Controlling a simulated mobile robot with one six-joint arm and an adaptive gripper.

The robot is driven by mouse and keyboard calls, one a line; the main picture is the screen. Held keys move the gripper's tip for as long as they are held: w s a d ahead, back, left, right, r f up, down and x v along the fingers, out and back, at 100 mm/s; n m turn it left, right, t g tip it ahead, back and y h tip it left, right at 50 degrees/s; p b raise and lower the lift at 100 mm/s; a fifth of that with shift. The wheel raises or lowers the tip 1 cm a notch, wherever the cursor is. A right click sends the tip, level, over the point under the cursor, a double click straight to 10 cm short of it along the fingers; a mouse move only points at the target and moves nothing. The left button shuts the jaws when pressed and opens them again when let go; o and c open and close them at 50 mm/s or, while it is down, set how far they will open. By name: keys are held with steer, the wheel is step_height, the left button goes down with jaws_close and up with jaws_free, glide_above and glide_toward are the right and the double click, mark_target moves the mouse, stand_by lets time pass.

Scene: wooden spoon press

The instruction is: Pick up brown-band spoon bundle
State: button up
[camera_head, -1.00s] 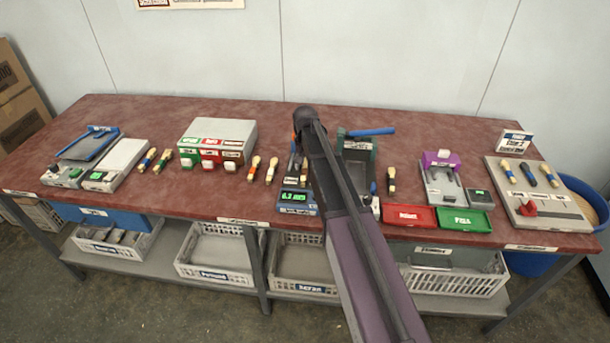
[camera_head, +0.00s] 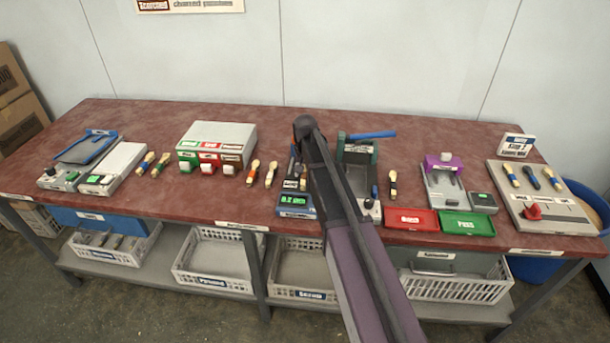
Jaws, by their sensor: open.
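Several pale wooden spoon bundles with coloured bands lie on the red-brown bench. Two lie left of centre, one blue-banded (camera_head: 147,161) and one green-banded (camera_head: 161,165). Two more lie side by side near the middle, a left one (camera_head: 253,171) and a right one (camera_head: 271,174); I cannot tell for sure whether either band is brown. A dark-banded bundle (camera_head: 393,183) lies right of my arm. More bundles (camera_head: 532,177) lie on the grey board at the right. My arm rises across the middle of the bench. My gripper cannot be made out; the arm hides that area.
A gauge with a green display (camera_head: 296,200) and a dark green press (camera_head: 358,155) stand beside my arm. A red tray (camera_head: 410,218) and green tray (camera_head: 467,224) lie at the front edge. A grey box with coloured blocks (camera_head: 218,137) stands left.

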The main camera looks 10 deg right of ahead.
mark_target(305, 171)
jaws_close()
steer(key=shift+r, duration=0.2)
step_height(305, 171, up, 4)
steer(key=p, duration=0.4)
steer(key=shift+f, duration=0.2)
steer(key=s, duration=1)
steer(key=s+r+p, duration=0.1)
steer(key=s, duration=0.5)
steer(key=shift+d, duration=0.1)
